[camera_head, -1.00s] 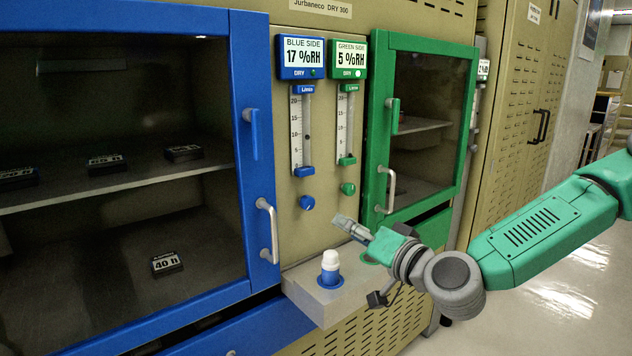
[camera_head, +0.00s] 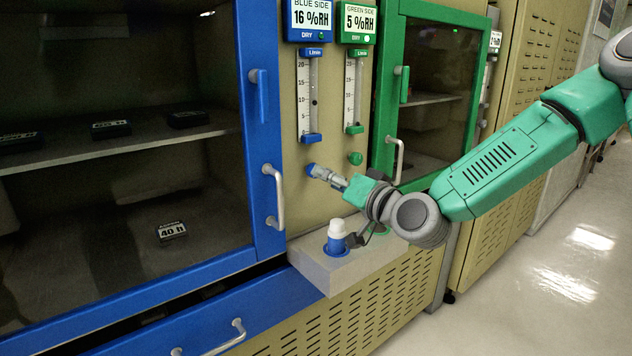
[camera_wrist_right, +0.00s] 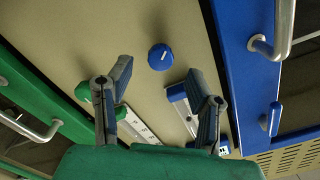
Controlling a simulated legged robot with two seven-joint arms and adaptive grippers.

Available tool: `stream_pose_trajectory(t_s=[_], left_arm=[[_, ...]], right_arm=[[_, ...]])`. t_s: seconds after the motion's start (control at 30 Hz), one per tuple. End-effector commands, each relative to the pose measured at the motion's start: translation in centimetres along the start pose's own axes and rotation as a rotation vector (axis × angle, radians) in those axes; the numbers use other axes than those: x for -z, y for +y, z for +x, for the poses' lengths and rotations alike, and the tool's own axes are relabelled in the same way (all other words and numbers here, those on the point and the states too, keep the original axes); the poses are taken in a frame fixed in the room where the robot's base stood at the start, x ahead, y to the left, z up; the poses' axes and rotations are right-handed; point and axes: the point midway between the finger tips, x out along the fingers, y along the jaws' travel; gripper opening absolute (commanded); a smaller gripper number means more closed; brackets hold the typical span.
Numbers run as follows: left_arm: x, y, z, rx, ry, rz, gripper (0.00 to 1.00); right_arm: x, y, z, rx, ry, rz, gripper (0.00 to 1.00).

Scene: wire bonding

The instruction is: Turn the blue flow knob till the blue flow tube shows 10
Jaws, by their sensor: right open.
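The blue flow knob (camera_head: 310,169) sits on the beige panel below the blue flow tube (camera_head: 307,95), partly covered by my right gripper (camera_head: 323,174) in the head view. In the right wrist view the knob (camera_wrist_right: 161,57) is a round blue cap with a white line, just beyond the fingertips and roughly centred between them. My right gripper (camera_wrist_right: 158,76) is open and empty there, one finger to each side. The tube's dark float is near the 10 mark; I cannot read it exactly. My left gripper is not in view.
The green knob (camera_head: 355,158) and green flow tube (camera_head: 354,95) are close on the right. The blue door handle (camera_head: 275,195) and green door handle (camera_head: 397,160) stick out either side.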

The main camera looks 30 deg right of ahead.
Motion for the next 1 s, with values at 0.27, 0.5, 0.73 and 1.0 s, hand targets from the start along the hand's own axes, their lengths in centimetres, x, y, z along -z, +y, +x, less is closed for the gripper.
stream_pose_trajectory(t_s=[0.27,0.5,0.73,1.0], left_arm=[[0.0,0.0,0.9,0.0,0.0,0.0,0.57],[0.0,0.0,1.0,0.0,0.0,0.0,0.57],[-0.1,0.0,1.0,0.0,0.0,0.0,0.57],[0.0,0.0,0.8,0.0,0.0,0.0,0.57]], right_arm=[[0.0,0.2,4.0,-0.001,0.001,0.0,0.47],[0.0,0.1,4.8,0.0,0.0,0.002,0.47],[0.1,0.0,4.7,0.0,0.0,0.002,0.26],[0.1,0.1,4.7,-0.002,-0.001,-0.016,0.0]])
